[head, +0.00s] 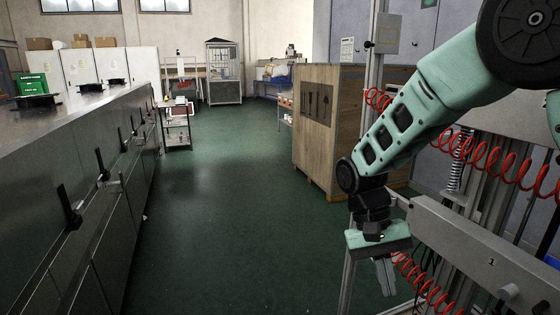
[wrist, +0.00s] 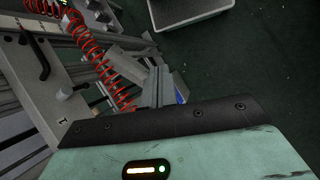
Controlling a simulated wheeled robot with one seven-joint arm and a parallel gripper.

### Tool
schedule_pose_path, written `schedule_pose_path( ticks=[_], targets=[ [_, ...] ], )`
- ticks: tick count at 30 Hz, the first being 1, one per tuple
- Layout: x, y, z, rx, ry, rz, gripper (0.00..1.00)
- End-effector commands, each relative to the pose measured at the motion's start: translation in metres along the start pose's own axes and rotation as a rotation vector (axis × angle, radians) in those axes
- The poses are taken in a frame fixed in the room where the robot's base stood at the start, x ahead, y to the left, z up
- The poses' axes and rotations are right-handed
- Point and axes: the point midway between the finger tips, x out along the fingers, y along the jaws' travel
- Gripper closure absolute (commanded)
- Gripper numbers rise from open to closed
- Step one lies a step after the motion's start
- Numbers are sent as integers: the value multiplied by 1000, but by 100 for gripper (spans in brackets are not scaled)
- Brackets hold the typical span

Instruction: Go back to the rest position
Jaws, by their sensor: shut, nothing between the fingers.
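My gripper (head: 385,276) hangs at the end of my arm on the right of the head view, pointing down over the green floor. Its fingers are together and hold nothing. It is beside a grey machine beam (head: 490,265) marked 1, to the left of it. In the wrist view the finger tips (wrist: 160,85) show past the dark edge of the gripper body, with a red coiled hose (wrist: 95,50) and machine rails to the left of them.
A long steel cabinet row (head: 100,190) with dark handles lines the left. A wooden crate (head: 325,125) stands behind my arm. A small cart (head: 177,125) and a wire cage (head: 222,72) are at the back. The green floor (head: 230,220) between is clear. A grey box (wrist: 190,8) shows in the wrist view.

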Motion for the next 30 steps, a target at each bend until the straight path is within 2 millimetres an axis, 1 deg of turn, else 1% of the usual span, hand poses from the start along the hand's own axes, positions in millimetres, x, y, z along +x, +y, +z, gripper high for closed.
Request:
schedule_pose_path(
  ticks=[1, 2, 3, 5, 6, 9, 12, 13, 15, 19, 30],
  targets=[
    [-5, -9, 25, -82, 43, -44, 100],
    [-7, -14, 38, -131, 69, -66, 100],
    [-8, -21, 55, -195, 105, -93, 100],
    [-8, -29, 82, -291, 163, -125, 100],
    [-7, -33, 99, -353, 204, -142, 100],
    [0, -39, 140, -497, 306, -166, 100],
    [10, -40, 170, -613, 398, -169, 100],
    [13, -39, 177, -641, 422, -166, 100],
    [20, -38, 190, -694, 468, -160, 100],
    [28, -35, 202, -749, 516, -149, 100],
    [29, -35, 204, -758, 525, -147, 100]
  ],
)
